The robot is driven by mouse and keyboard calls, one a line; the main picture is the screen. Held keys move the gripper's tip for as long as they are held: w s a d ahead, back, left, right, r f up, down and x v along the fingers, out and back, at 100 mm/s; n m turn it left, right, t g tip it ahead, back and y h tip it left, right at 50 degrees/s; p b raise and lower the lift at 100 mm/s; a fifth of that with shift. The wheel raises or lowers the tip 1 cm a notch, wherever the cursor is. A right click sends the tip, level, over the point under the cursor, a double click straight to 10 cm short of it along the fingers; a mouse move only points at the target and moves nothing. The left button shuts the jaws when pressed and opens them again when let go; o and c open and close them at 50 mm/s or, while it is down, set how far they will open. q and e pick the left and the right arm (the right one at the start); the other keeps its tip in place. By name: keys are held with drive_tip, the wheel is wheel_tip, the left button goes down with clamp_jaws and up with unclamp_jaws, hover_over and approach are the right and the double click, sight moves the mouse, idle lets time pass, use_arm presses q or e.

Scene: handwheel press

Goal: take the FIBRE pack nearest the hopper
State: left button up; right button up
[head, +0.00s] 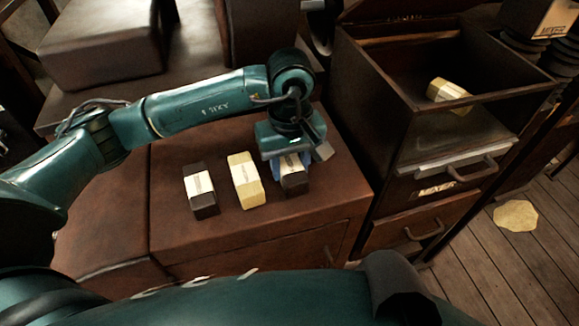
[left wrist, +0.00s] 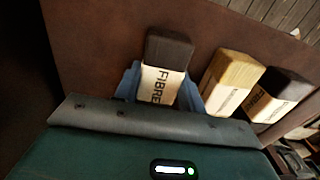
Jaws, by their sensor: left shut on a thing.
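A dark pack with a pale label reading FIBRE (left wrist: 165,85) stands between the blue fingers of my left gripper (left wrist: 160,88), which is shut on it. In the head view this pack (head: 295,184) is the rightmost of the row on the brown cabinet top, partly hidden by my left gripper (head: 289,166). A yellow pack (head: 245,180) stands to its left, and another dark, pale-labelled pack (head: 201,190) stands further left. To the right is an open-topped bin (head: 392,105), apparently the hopper, above a label reading MIXER. My right gripper does not show.
A yellow pack (head: 447,92) lies inside the open bin. The bin's side wall rises close to the right of my left gripper. Drawers with handles (head: 425,232) sit below the bin. The front of the cabinet top (head: 225,237) is bare. A pale patch (head: 516,215) lies on the plank floor.

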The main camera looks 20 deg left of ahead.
use_arm(q)
drive_tip(key=c, duration=0.3)
